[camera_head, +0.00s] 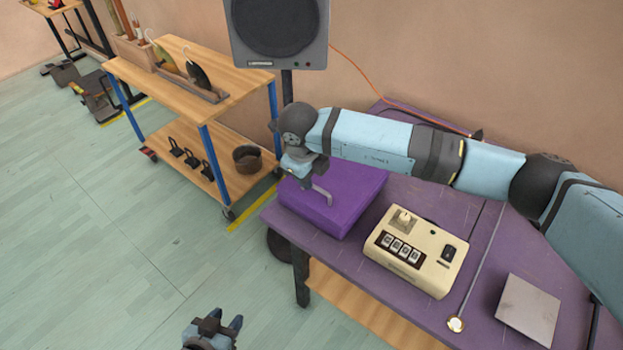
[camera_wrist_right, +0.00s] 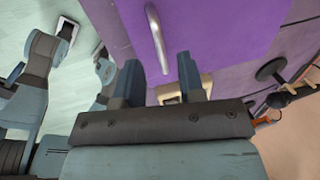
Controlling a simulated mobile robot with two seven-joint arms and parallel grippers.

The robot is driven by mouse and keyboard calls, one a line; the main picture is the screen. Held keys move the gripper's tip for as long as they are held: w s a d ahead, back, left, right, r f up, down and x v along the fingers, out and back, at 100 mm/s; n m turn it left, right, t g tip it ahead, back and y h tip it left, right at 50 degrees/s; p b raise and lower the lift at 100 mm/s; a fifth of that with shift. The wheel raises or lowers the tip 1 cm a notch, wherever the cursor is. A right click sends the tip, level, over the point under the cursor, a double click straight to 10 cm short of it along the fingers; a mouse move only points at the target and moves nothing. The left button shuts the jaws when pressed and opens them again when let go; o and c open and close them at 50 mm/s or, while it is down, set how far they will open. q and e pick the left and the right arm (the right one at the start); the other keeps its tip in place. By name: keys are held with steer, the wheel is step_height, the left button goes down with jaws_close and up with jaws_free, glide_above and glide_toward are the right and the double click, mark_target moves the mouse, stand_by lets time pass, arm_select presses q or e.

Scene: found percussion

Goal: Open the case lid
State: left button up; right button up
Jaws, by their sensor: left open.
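The purple case (camera_head: 345,208) lies at the left end of the purple table, and its lid looks shut. A grey bar handle (camera_head: 322,194) is on the case. My right gripper (camera_head: 303,178) is over the case's left part, close to the handle. In the right wrist view its fingers (camera_wrist_right: 158,72) are apart, and the handle (camera_wrist_right: 154,32) shows in the gap between them. I cannot tell whether it touches a finger. My left gripper (camera_head: 213,328) is open and empty over the floor at the bottom edge, away from the table.
On the purple table (camera_head: 400,192) are a cream box with counters (camera_head: 416,248), a thin rod (camera_head: 478,262) and a grey plate (camera_head: 528,308). A speaker (camera_head: 278,32) stands behind the case. A wooden cart (camera_head: 160,88) stands left. The floor at left is mostly clear.

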steer(key=shift+w+d+f, duration=0.1)
steer(key=shift+w+f, duration=0.05)
steer(key=shift+f, duration=0.65)
steer(key=shift+w+d+f, duration=0.1)
steer(key=shift+f, duration=0.65)
jaws_close()
